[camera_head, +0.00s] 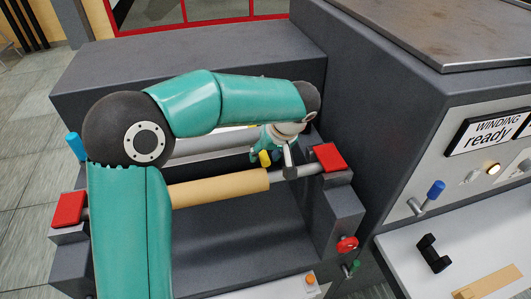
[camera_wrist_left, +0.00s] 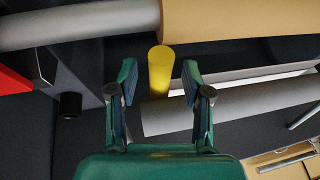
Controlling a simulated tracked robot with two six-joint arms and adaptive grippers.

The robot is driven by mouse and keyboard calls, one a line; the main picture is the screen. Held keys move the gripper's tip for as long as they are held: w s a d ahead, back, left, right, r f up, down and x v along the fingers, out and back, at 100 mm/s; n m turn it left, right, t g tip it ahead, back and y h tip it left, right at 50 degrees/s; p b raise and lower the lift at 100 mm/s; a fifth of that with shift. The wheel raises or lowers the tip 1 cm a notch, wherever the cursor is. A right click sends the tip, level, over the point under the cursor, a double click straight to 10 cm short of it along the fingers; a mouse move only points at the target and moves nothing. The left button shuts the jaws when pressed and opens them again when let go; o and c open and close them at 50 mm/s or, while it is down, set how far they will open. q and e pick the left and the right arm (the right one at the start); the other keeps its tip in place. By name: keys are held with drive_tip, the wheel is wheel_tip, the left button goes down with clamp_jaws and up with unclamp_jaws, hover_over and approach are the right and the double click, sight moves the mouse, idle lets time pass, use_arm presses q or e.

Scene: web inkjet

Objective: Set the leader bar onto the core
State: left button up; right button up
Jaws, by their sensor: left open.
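The core is a tan tube (camera_head: 220,187) on a grey shaft between two red blocks in the head view. It also shows at the top of the left wrist view (camera_wrist_left: 240,18). A short yellow cylinder (camera_head: 264,158) sits just behind the core's right end; I cannot tell whether it belongs to the leader bar. My left gripper (camera_head: 266,150) is open close to it. In the left wrist view, the yellow cylinder (camera_wrist_left: 160,72) lies between the spread fingertips (camera_wrist_left: 159,78), without visible grip. My right gripper is not in view.
Red blocks (camera_head: 69,210) (camera_head: 329,157) flank the shaft. A grey roller (camera_wrist_left: 235,105) and a pale strip lie near the fingers. The tall cabinet (camera_head: 400,100) with the "WINDING ready" sign stands at right. A white table (camera_head: 405,255) holds a black part (camera_head: 433,254).

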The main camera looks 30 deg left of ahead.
use_arm(q)
clamp_jaws()
drive_tip(key=shift+s+d, duration=0.1)
drive_tip(key=shift+d, duration=0.1)
drive_tip(key=s+d+b, duration=0.4)
drive_tip(key=s+d, duration=0.1)
drive_tip(key=d, duration=0.1)
unclamp_jaws()
drive_tip(key=shift+r, duration=0.15)
drive_tip(key=v, duration=1.1)
drive_tip(key=shift+d+r, duration=0.15)
drive_tip(key=shift+r, duration=0.15)
drive_tip(key=shift+s, duration=0.15)
